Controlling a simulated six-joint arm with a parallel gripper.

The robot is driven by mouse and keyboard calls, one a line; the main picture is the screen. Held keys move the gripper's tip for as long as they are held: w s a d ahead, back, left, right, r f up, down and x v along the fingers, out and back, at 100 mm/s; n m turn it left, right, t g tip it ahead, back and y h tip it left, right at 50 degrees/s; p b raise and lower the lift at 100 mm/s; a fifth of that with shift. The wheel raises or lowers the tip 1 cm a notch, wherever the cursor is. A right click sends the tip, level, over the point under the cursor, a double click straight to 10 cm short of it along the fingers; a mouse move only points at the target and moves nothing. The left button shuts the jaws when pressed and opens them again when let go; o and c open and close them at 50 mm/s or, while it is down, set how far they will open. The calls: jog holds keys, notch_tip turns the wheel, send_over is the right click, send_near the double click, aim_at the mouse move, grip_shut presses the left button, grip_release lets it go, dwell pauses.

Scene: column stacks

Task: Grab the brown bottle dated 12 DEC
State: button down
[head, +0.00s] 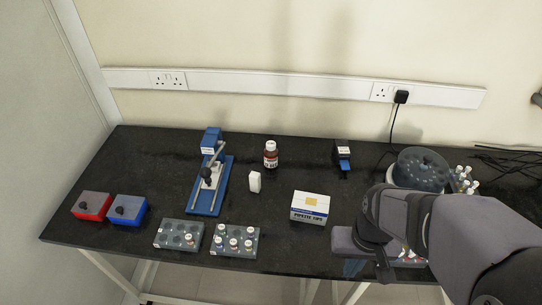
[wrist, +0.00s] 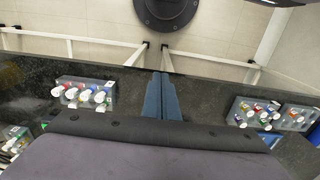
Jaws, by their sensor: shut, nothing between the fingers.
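A brown bottle (head: 270,155) with a white cap and a pale label stands upright at the back middle of the bench in the head view. The writing on its label is too small to read. My gripper (wrist: 161,78) shows in the wrist view with its two blue fingers together and nothing between them. In the head view the arm reaches in from the right, and the gripper is low over the front right of the bench, well away from the bottle. The bottle is not in the wrist view.
Vial racks (head: 235,241) line the front. A round centrifuge-like device (head: 421,168) stands at the right.

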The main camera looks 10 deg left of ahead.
aim_at(270, 148)
jog(key=c, duration=2.5)
grip_release()
jog(key=o, duration=1.1)
jog(key=shift+o, duration=0.2)
jog(key=shift+w, duration=0.1)
